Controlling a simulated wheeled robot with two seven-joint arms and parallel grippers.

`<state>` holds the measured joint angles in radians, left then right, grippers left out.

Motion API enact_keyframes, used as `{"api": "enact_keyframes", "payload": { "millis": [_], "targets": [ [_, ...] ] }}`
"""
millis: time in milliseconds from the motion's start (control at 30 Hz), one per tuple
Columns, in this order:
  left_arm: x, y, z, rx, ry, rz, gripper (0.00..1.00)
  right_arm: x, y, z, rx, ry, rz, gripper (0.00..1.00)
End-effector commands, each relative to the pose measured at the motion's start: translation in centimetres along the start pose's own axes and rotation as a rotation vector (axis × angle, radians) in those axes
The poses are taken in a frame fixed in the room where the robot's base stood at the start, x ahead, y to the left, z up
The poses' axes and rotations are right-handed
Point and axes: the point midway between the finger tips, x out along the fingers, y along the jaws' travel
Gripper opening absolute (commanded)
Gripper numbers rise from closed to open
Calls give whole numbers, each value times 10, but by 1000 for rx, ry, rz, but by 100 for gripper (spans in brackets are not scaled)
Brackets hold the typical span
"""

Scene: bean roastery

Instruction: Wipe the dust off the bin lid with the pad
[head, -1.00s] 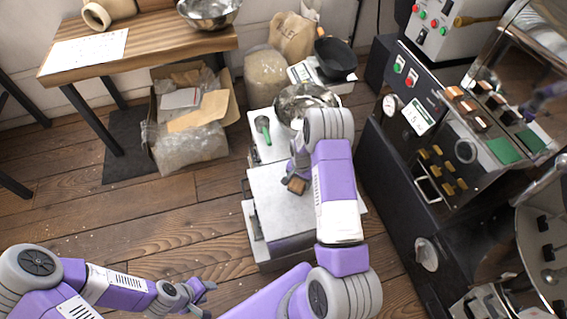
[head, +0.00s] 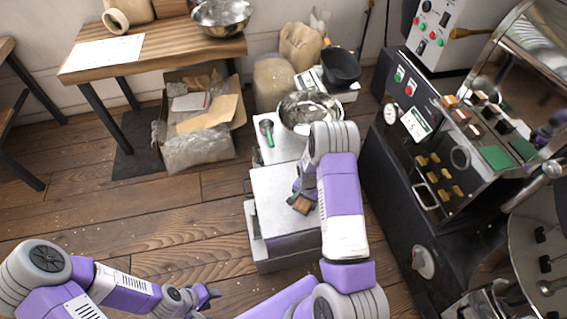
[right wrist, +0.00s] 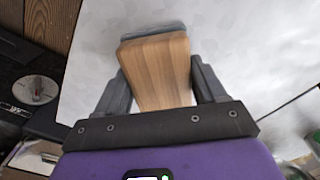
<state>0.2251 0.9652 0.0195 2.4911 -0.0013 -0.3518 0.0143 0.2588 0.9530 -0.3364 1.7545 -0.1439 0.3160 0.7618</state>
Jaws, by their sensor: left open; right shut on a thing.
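The bin lid (head: 275,190) is a flat, pale grey-white top on a low bin in the middle of the head view. In the right wrist view the lid (right wrist: 250,45) shows faint mottled grey patches. My right gripper (head: 300,197) is shut on the pad, a wooden block (right wrist: 157,75) with a dark grey face (right wrist: 153,30) at its far end. The pad (head: 301,206) is over the lid; whether it touches is hard to tell. My left gripper (head: 212,293) is open and empty, low over the floor left of the bin.
A metal bowl (head: 303,103) and a green-handled tool (head: 267,132) stand just behind the lid. The dark roaster machine (head: 395,185) is close on the right. A cardboard box (head: 238,110) lies at back left. The floor left of the bin is clear.

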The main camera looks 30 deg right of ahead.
Motion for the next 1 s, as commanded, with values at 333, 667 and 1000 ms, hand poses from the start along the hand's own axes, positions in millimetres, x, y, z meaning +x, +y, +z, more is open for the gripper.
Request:
{"api": "enact_keyframes", "payload": {
  "millis": [333,667,1000],
  "targets": [
    [-25,10,0,0,2,0,43,-46,-2,0,-4,3,-4,42],
    [-44,17,2,0,1,0,43,-75,-2,0,-4,3,-3,42],
    [-46,17,2,0,1,0,43,-78,-2,0,-4,2,-3,42]
  ]
}}
